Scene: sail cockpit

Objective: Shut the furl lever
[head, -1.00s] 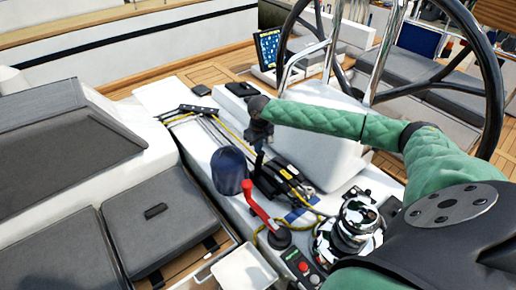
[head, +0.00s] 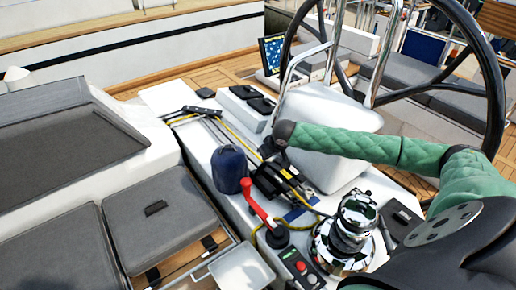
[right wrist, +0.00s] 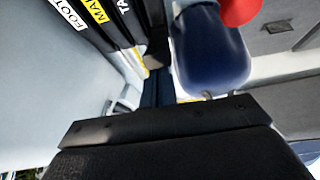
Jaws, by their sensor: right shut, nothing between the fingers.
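A bank of black clutch levers (head: 268,181) sits on the white cockpit deck. In the right wrist view, labels on the black levers (right wrist: 97,22) read "FOOT", "MAI…" and "TA…", partly cut off. No label reading furl shows, so I cannot tell which lever it is. My right gripper (head: 268,149) is just behind the clutch bank, pointing down. Its fingers (right wrist: 157,88) are shut and empty beside the levers. Whether they touch a lever is unclear. My left gripper is out of view.
A navy covered drum (head: 229,169) stands left of the clutches; it also shows in the wrist view (right wrist: 212,55). A red handle (head: 258,203), a chrome winch (head: 350,235) and a button panel (head: 300,268) are nearer. The steering wheel (head: 493,85) rises at right.

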